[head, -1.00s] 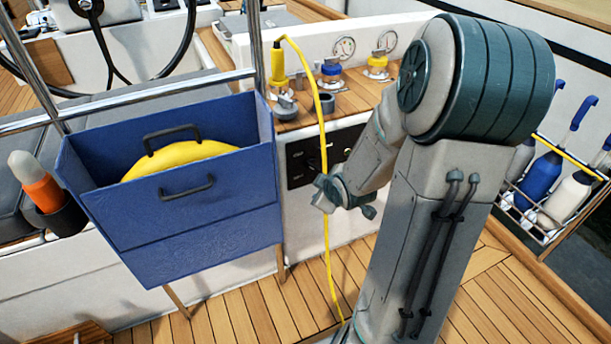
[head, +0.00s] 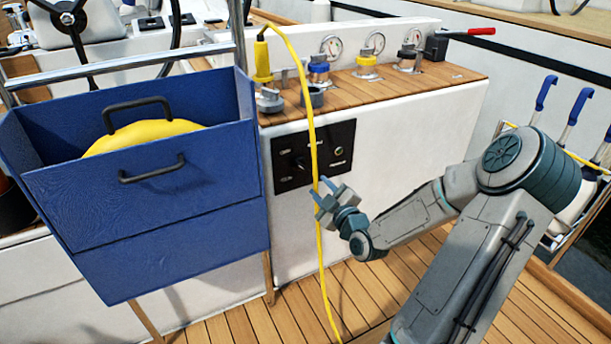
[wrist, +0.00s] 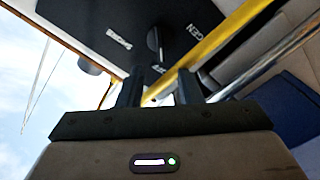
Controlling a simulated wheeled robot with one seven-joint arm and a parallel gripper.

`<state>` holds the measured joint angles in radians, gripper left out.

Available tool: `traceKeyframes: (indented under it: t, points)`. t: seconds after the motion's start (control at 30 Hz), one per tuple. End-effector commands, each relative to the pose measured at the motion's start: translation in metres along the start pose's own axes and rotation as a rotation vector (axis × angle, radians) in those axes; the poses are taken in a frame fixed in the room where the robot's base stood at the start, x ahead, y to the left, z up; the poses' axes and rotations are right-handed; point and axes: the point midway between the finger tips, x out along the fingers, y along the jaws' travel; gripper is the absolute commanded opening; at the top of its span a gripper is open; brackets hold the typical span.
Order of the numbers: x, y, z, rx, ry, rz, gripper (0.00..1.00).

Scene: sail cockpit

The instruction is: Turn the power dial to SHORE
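The black power panel (head: 313,156) is set in the white cockpit wall, with small pale labels and a dark dial (head: 300,163) on its left half. In the wrist view the dark dial knob (wrist: 153,39) stands out from the panel (wrist: 95,22), with GEN lettering beside it; the other labels are hard to read. My gripper (head: 322,192) is in front of the panel's lower right edge, apart from the dial. The dial's exact setting cannot be told.
A yellow cable (head: 312,120) hangs down in front of the panel, close to my gripper. A blue bin (head: 150,225) with a yellow item (head: 140,137) stands left of the panel. A wooden counter (head: 430,78) with valves and gauges lies above. Teak floor (head: 230,325) is below.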

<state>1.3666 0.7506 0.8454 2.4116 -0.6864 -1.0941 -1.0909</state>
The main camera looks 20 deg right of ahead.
Motion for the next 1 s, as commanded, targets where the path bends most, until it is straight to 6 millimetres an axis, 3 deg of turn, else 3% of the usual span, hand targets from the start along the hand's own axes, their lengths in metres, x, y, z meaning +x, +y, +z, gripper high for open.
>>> traceKeyframes:
  t: [0.2, 0.4, 0.6, 0.87, 1.0]
  points:
    - [0.048, -0.003, 0.002, 0.002, 0.002, 0.001, 0.32]
    - [0.08, -0.002, 0.002, 0.001, 0.0, -0.001, 0.32]
    - [0.093, -0.001, 0.001, 0.001, -0.002, 0.0, 0.32]
    - [0.094, 0.0, 0.0, 0.001, -0.002, -0.001, 0.32]
    - [0.094, 0.0, 0.0, 0.001, -0.002, -0.001, 0.0]
